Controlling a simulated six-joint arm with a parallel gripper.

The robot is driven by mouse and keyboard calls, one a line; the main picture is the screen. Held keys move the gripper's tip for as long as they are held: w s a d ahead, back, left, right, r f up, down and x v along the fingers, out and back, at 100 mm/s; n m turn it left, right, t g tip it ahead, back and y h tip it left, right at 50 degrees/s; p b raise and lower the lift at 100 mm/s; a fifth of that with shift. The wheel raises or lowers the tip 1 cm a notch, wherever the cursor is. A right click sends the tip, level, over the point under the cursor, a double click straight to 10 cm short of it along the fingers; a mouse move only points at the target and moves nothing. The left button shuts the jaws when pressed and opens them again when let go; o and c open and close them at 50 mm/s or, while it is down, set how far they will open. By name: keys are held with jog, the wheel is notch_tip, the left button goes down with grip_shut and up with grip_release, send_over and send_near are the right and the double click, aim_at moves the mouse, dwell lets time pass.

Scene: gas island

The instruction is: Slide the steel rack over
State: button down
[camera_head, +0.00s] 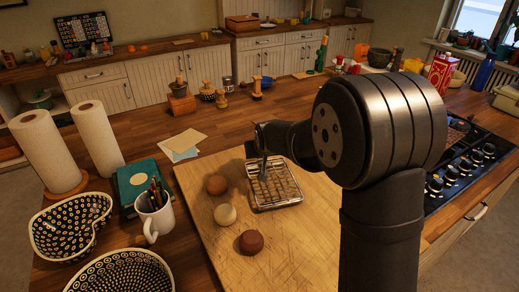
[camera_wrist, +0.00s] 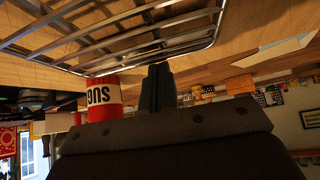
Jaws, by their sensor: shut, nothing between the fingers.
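The steel rack (camera_head: 277,188) is a small wire rack lying on the light wooden board (camera_head: 300,250) in the head view. Its wires and rim also fill the top of the wrist view (camera_wrist: 110,35). My gripper (camera_head: 263,172) points down at the rack's left part in the head view, and my arm hides some of the area behind it. In the wrist view its fingers (camera_wrist: 158,85) are together, close to the rack's rim, with nothing seen between them. I cannot tell whether they touch the rack.
A white mug (camera_head: 155,218) with pens, a green book (camera_head: 137,183) and patterned bowls (camera_head: 70,226) stand further left. The stove (camera_head: 465,160) is at right.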

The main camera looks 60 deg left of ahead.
jog(key=shift+d, duration=0.25)
jog(key=shift+s+d, duration=0.2)
jog(key=shift+d, duration=0.35)
jog(key=shift+s+d, duration=0.2)
jog(key=shift+d, duration=0.3)
jog(key=shift+a, duration=0.2)
jog(key=shift+w+a, duration=0.15)
jog(key=shift+a, duration=0.1)
jog(key=a, duration=0.1)
jog(key=w+a, duration=0.1)
jog(key=a, duration=0.1)
jog(key=shift+r, duration=0.2)
jog(key=v, duration=0.9)
jog(key=shift+s+d+r, duration=0.15)
jog(key=shift+d+r, duration=0.1)
jog(key=shift+d, duration=0.05)
